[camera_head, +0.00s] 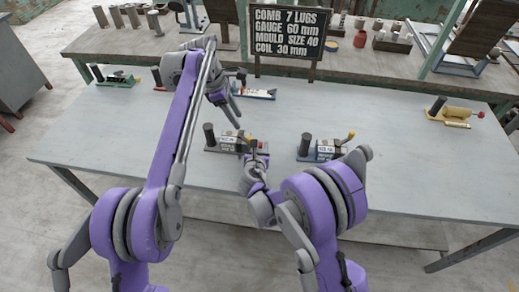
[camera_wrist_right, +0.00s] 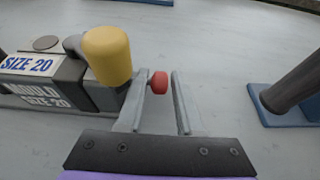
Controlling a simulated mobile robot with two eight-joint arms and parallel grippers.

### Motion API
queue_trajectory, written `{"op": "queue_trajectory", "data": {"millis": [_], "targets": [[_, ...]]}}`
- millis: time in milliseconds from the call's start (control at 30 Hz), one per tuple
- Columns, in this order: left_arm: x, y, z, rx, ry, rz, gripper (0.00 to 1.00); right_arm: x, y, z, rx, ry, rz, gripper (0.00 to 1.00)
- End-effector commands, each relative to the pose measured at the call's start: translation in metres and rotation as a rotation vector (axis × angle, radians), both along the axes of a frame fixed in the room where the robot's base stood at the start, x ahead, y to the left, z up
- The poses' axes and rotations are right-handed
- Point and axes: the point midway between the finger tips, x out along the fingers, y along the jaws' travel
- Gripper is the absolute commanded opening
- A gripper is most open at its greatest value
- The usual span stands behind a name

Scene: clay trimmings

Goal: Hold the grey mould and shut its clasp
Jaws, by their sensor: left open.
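The grey mould (camera_head: 224,145) lies on the table near its front middle, with a dark upright cylinder (camera_head: 209,134) at its left end. In the right wrist view its dark body (camera_wrist_right: 92,88) reads "MOULD SIZE 20", and a yellow-capped lever (camera_wrist_right: 108,56) stands at its right end. A red knob (camera_wrist_right: 158,82) shows between the finger tips of my right gripper (camera_wrist_right: 160,85), which is open; whether they touch it is unclear. My right gripper also shows at the mould's right end in the head view (camera_head: 254,156). My left gripper (camera_head: 236,116) is open, behind and above the mould.
A blue-based mould (camera_head: 322,152) stands close to the right. The table (camera_head: 400,165) is clear toward the right.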

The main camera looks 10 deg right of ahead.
Motion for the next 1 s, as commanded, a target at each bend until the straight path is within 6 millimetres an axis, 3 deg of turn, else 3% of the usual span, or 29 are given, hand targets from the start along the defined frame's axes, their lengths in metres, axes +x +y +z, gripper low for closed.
{"op": "queue_trajectory", "data": {"millis": [267, 467, 1000], "targets": [[0.0, 0.0, 0.0, 0.0, 0.0, 0.0, 0.5, 0.0011, -0.0003, -0.0005, 0.0, 0.0, 0.0, 0.35], [0.0, 0.0, 0.0, 0.0, 0.0, 0.0, 0.5, 0.001, -0.0003, -0.0003, 0.001, 0.0, 0.0, 0.0], [0.0, 0.0, 0.0, 0.0, 0.0, 0.0, 0.5, 0.0009, -0.0003, -0.0004, 0.001, 0.0, 0.0, 0.0]]}}
